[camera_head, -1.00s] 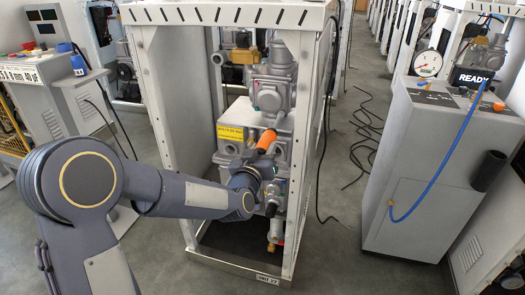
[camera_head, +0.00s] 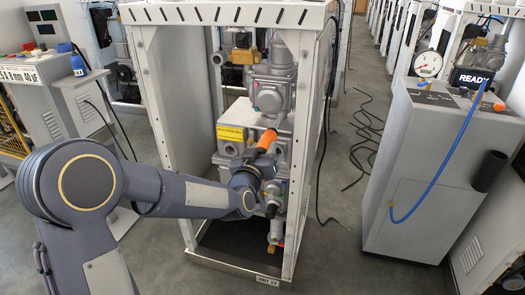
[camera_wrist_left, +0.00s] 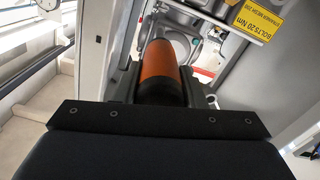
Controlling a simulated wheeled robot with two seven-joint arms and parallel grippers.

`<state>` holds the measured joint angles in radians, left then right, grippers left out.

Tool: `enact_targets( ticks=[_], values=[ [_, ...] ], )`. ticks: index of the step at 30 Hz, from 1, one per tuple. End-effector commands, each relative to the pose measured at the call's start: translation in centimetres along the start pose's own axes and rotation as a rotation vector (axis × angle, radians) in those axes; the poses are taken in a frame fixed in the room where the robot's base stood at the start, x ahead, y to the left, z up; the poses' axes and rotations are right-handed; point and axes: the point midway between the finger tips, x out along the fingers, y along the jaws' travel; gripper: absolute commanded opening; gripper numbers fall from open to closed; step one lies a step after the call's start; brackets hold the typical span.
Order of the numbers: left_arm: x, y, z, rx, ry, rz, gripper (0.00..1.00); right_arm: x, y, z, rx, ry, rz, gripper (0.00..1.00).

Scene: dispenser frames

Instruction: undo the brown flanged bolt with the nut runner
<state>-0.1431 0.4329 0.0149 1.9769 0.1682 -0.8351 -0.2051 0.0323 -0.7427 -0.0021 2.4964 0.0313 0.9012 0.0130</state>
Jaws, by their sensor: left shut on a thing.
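My left gripper (camera_head: 262,158) reaches into the open white frame and is shut on the nut runner (camera_head: 267,139), a tool with an orange cylindrical body. The nut runner also shows in the left wrist view (camera_wrist_left: 159,72), its orange body standing out beyond the dark gripper. The grey metal dispenser unit (camera_head: 272,95) is right behind the tool. The brown flanged bolt cannot be made out; the arm and tool cover part of the unit. My right gripper is not in view.
The frame's white posts (camera_head: 164,150) stand on both sides of the arm. A yellow label (camera_head: 230,133) is on the unit. A grey cabinet (camera_head: 425,165) with a blue hose (camera_head: 440,165) stands to the right. Black cables (camera_head: 365,130) lie on the floor between.

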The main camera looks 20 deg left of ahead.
Motion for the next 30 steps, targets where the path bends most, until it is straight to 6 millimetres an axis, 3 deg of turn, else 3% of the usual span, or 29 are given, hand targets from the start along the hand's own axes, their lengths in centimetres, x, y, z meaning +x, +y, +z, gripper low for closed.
enact_targets(
  ticks=[30],
  values=[
    [0.82,0.02,-0.22,0.0,0.006,0.0,0.0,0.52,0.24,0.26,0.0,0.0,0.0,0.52]
  ],
)
